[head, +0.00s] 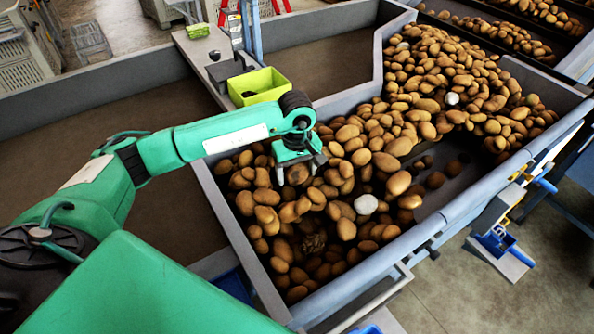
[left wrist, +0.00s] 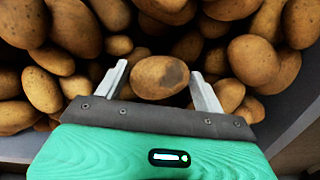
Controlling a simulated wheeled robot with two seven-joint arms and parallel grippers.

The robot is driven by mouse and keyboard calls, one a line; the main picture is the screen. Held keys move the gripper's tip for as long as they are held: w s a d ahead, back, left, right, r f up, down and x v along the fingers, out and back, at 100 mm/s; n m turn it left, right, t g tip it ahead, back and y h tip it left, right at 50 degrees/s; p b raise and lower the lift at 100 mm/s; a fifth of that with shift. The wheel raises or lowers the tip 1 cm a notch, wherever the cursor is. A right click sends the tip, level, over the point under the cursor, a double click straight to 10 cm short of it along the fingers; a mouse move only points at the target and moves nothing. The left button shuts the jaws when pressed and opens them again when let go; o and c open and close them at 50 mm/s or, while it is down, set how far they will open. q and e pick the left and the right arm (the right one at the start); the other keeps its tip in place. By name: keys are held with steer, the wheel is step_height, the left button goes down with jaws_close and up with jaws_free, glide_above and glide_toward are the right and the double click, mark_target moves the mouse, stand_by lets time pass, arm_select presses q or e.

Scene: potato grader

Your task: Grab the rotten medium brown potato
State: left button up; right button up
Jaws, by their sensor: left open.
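My left gripper (head: 299,173) hangs over the left part of the potato heap, pointing down. In the left wrist view its two grey fingers (left wrist: 163,82) are open. Between and just beyond the fingertips lies a medium brown potato (left wrist: 160,77) with a dark grey-brown patch on its right side. I cannot tell whether the fingers touch it. In the head view, a potato (head: 298,174) shows just under the gripper, partly hidden by it. My right gripper is not in view.
Many brown potatoes fill the grey-walled bin (head: 460,215). A pale round lump (head: 365,204) and a dark, rough clump (head: 313,243) lie among them. A yellow-green box (head: 258,87) stands on the ledge behind the gripper. Potatoes crowd the gripper on most sides.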

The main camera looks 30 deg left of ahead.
arm_select(q)
steer(key=shift+c, duration=0.2)
steer(key=c, duration=0.7)
steer(key=shift+c, duration=0.2)
steer(key=shift+r, duration=0.1)
